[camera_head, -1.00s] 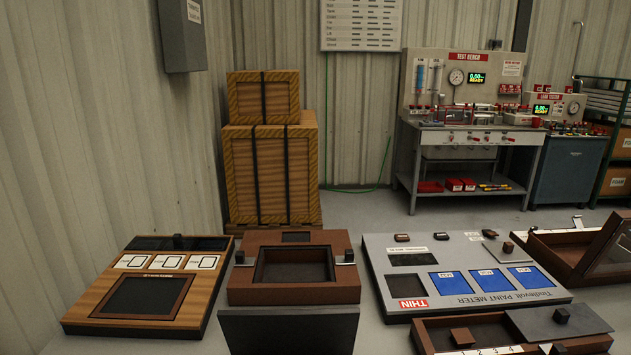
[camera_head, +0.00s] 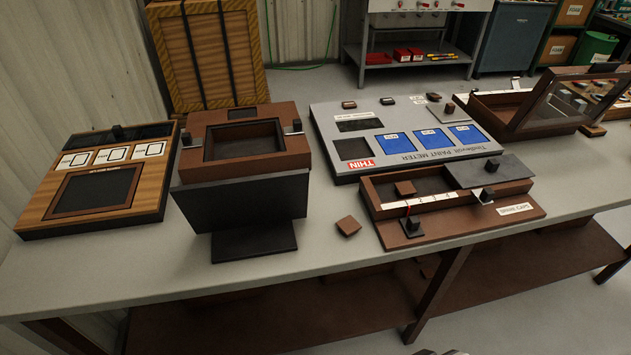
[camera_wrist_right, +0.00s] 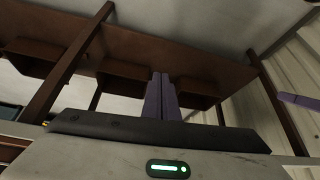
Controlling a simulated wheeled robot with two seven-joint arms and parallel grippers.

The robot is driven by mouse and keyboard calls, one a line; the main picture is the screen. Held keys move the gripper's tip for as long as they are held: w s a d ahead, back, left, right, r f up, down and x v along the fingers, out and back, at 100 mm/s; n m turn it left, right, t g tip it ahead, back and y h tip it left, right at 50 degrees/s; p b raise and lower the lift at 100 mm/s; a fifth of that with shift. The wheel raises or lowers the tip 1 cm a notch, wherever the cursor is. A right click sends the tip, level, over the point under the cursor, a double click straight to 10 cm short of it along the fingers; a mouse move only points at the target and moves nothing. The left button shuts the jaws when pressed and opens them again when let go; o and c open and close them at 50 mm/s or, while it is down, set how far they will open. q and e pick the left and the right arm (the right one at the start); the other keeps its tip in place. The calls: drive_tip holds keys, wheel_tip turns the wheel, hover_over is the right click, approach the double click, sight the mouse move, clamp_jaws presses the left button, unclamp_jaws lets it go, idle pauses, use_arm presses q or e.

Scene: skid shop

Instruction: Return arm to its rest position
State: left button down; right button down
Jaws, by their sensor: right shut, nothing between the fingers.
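My right gripper (camera_wrist_right: 161,98) shows in the right wrist view as two purple fingers, shut together with nothing between them. It points towards the brown underframe of the workbench, clear of the objects on top. A purple piece at the right edge of that view looks like part of my left gripper (camera_wrist_right: 299,101); its jaws cannot be made out. In the head view neither arm is clearly seen; only a small pale shape shows at the bottom edge.
The grey bench top (camera_head: 120,275) holds a wooden panel (camera_head: 152,207), a brown box with a dark hanging flap (camera_head: 245,203), a paint meter (camera_head: 330,125), a brake caps tray (camera_head: 520,186) and a glass-lidded case (camera_head: 545,123). A brown tile (camera_head: 348,226) lies loose. Below is a brown lower shelf (camera_head: 330,315).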

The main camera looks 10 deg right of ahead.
wheel_tip(320, 180, down, 7)
drive_tip(key=a+t+y, duration=0.1)
drive_tip(key=a+t, duration=0.1)
drive_tip(key=t, duration=0.1)
drive_tip(key=shift+w+a, duration=0.2)
drive_tip(key=shift+a, duration=0.2)
idle(0.5)
